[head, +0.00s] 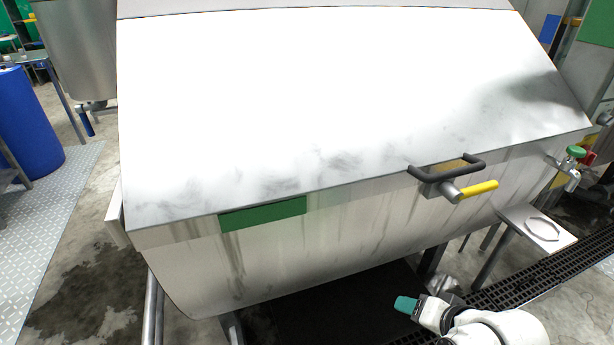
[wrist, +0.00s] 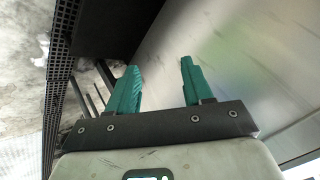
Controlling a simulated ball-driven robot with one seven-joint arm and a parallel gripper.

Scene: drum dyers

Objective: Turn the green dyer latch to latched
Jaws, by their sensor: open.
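The green dyer (head: 260,270) is a large steel drum with a green plate (head: 263,214) on its front. Its broad lid (head: 300,100) looks down flush with the front edge. The latch (head: 478,189) is a yellow lever on a metal hub at the right part of the front, pointing right. A black handle (head: 446,166) sits just above it. My gripper (head: 405,305) is low in front of the dyer, below and left of the latch and apart from it. In the wrist view my teal fingers (wrist: 158,80) are spread and empty; the latch is not visible there.
A green-knobbed valve (head: 575,152) juts from the dyer's right end, above a small steel shelf (head: 540,228). A black floor grating (head: 535,275) runs at lower right. A blue barrel (head: 28,125) stands at far left. Wet concrete floor lies at left.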

